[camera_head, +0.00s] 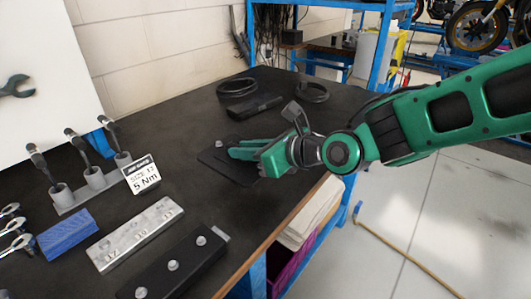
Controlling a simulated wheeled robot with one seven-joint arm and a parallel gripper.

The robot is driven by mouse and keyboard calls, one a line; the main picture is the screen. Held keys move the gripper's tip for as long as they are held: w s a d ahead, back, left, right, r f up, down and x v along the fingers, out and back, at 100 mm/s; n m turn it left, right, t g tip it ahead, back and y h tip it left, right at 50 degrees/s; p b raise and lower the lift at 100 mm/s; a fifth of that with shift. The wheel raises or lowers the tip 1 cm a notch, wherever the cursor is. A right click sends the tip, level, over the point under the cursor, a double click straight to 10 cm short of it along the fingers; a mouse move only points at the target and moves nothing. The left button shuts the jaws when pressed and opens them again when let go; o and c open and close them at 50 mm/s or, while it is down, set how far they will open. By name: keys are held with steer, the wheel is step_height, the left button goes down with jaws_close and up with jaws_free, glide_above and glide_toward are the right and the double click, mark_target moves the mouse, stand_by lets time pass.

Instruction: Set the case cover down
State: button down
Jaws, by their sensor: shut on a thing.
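My gripper (234,151) is at the end of the green arm, low over the middle of the dark workbench (165,135). Its green fingers point left and are shut. A dark, flat, square-edged piece (212,162) lies at and under the fingers, with a small silver knob (219,144) near its far left part. I take this dark piece to be the case cover, but its outline blends with the bench. The fingers and hand hide its right part. I cannot tell whether its underside touches the bench.
Behind are black coils (238,86) and a black box (255,107). At front left stand a tool rack (92,180), a "5 Nm" sign (142,174), a blue block (67,233), a silver numbered bar (137,233) and a black bar with silver knobs (175,268). The bench's right edge is near.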

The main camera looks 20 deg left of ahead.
steer(key=w+d+f, duration=0.1)
steer(key=w, duration=0.1)
steer(key=w+d+f, duration=0.1)
steer(key=w, duration=0.1)
steer(key=w+f, duration=0.2)
steer(key=shift+d, duration=0.4)
steer(key=shift+f, duration=1.95)
steer(key=c, duration=1.6)
jaws_free()
steer(key=shift+f, duration=0.1)
steer(key=v, duration=1.2)
steer(key=shift+r, duration=0.2)
